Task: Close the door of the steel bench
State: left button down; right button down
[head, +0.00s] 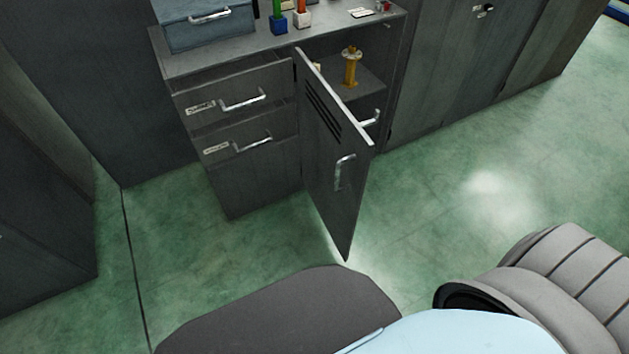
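The steel bench (250,51) is a dark grey cabinet against the wall, with two handled drawers on its left side. Its door (325,165) is hinged beside the drawers and stands wide open, swung out toward me. The door has dark vent slots near its top and a silver handle (345,172) on the face turned to me. The open compartment on the right shows a shelf (362,78) with a yellow brass-like part (350,68) on it. Neither of my grippers shows in the head view.
A grey-blue box (210,24), small coloured holders (290,20) and a label plate stand on the bench top. The upper drawer (235,95) seems slightly open. Tall grey cabinets flank the bench. Green floor (430,215) in front and right of the door is clear.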

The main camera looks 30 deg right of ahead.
aim_at(337, 152)
jog(key=i, duration=0.95)
jog(key=z, duration=0.1)
